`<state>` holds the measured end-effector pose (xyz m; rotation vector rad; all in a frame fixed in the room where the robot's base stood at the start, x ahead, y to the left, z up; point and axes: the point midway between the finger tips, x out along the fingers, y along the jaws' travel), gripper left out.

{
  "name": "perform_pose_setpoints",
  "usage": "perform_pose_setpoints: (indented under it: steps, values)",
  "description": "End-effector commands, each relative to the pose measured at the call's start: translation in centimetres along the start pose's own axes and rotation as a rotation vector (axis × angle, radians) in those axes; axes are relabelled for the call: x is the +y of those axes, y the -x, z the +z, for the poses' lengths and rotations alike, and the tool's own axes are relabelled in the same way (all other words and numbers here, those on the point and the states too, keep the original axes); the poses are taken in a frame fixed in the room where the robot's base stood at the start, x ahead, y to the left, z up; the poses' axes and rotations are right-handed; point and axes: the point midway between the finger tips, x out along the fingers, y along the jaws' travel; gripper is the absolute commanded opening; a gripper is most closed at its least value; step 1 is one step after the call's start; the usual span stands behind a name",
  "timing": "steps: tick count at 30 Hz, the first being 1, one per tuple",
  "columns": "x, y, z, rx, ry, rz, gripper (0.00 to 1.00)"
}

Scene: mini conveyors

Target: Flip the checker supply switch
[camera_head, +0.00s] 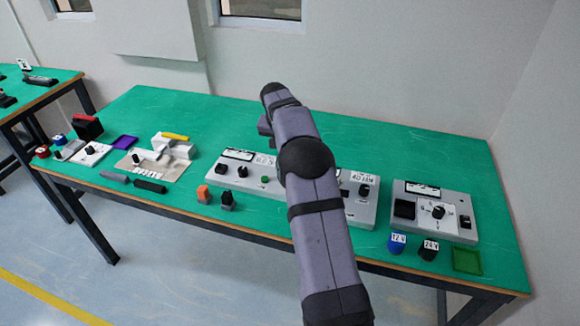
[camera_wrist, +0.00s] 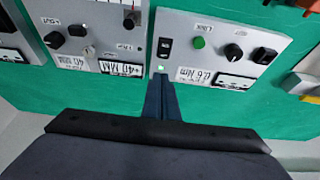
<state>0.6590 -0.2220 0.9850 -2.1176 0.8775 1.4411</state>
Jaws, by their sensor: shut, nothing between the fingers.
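A grey control panel (camera_wrist: 222,22) in the wrist view carries a black rocker switch (camera_wrist: 165,46), a small lit green lamp (camera_wrist: 161,68), a green button (camera_wrist: 199,43) and two black knobs. A label reading about 0.6 Nm is beside its meter. My gripper (camera_wrist: 159,78) is shut and empty, its fingertips by the panel's edge near the green lamp; I cannot tell whether they touch. In the head view the same panel (camera_head: 252,188) is partly hidden behind my arm, which covers the rocker switch. I cannot read which switch is named checker supply.
An adjoining panel with a 40 MM label (camera_wrist: 112,35) has more knobs. Another grey box (camera_head: 420,226) with a dial stands right. Blue 12 V (camera_head: 397,242) and black 24 V (camera_head: 428,250) pieces stand in front. The back of the green table (camera_head: 400,145) is clear.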

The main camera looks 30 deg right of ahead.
Motion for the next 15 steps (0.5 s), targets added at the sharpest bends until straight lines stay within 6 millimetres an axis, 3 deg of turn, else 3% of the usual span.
perform_pose_setpoints:
  steps: [6,15]
  values:
    - [0.1,-3.9,0.0,-0.003,0.001,0.002,0.00]
    - [0.0,-8.2,0.2,-0.002,0.000,0.001,0.00]
